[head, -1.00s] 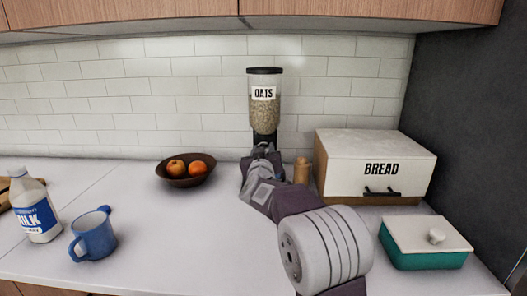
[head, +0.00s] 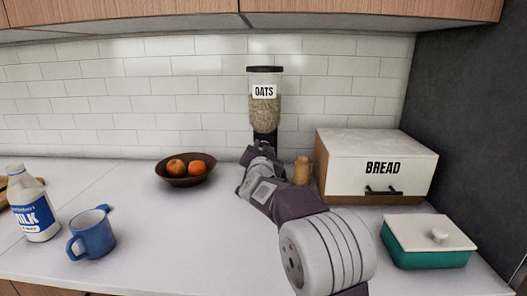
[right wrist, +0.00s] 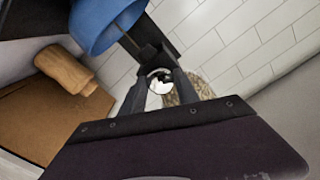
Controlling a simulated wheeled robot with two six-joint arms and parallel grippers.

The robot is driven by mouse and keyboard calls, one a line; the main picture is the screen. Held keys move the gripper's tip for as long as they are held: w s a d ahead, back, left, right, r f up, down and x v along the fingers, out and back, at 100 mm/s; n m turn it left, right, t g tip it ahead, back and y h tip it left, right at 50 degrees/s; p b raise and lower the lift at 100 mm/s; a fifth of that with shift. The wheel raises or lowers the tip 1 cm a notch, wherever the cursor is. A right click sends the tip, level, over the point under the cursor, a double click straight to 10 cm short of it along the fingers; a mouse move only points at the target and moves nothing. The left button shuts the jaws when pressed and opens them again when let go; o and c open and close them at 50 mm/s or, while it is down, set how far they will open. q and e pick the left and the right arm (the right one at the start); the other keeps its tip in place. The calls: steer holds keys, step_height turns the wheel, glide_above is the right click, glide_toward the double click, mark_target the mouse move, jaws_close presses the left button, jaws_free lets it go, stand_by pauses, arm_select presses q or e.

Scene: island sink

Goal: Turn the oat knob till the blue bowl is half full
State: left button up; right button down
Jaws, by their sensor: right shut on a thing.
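The oat dispenser (head: 264,92), a clear hopper with a black lid and OATS label, stands against the tiled wall with oats inside. My right gripper (head: 256,152) is in front of its black base. In the right wrist view, my gripper's fingers (right wrist: 161,86) are shut on the round, pale oat knob (right wrist: 160,80). The blue bowl (right wrist: 92,22) shows at the top left of that view, beside the dispenser's dark stand; its contents are not visible. In the head view the arm hides the bowl and knob. My left gripper is not in view.
A wooden mill (head: 302,171) and bread box (head: 372,165) stand just right of the dispenser. A fruit bowl (head: 186,181) is left of it. A teal butter dish (head: 428,258), blue mug (head: 92,236) and milk bottle (head: 34,208) are nearer.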

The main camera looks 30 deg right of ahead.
stand_by(0.3)
steer(key=shift+f, duration=0.1)
steer(key=c, duration=0.9)
jaws_free()
steer(key=shift+s, duration=0.1)
steer(key=v, duration=0.9)
steer(key=shift+p, duration=0.3)
